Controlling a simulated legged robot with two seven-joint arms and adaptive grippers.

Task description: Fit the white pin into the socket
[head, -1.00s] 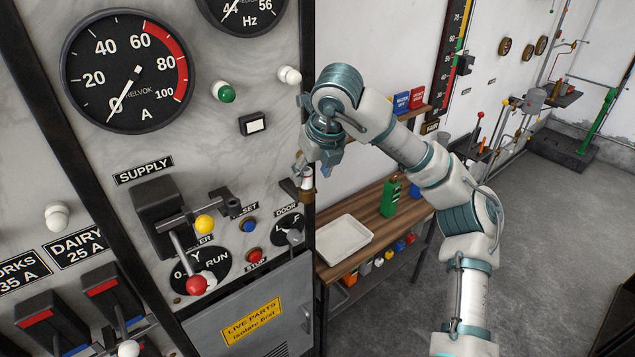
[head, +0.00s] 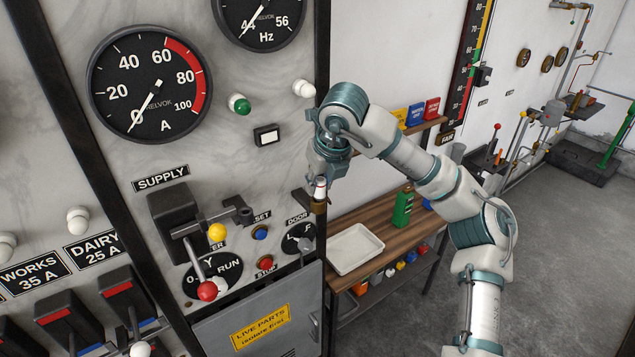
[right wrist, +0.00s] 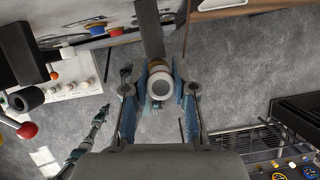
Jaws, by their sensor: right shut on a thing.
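My right gripper (head: 321,178) points down beside the right edge of the switch panel and is shut on the white pin (head: 320,187). A brass-coloured part (head: 319,207) shows just below the pin, beside a dark bracket (head: 302,200) at the panel edge. I cannot tell whether the pin touches the bracket. A black fitting (head: 241,212) stands out from the panel under SUPPLY; its round open end (right wrist: 27,98) shows in the right wrist view. I cannot tell which part is the socket. My left gripper is not in view.
The panel carries a red-knobbed lever (head: 207,291), a yellow knob (head: 217,232) and push buttons. A wooden bench (head: 385,222) with a white tray (head: 355,249) and a green bottle (head: 403,207) stands to the right. Open floor lies beyond my right arm.

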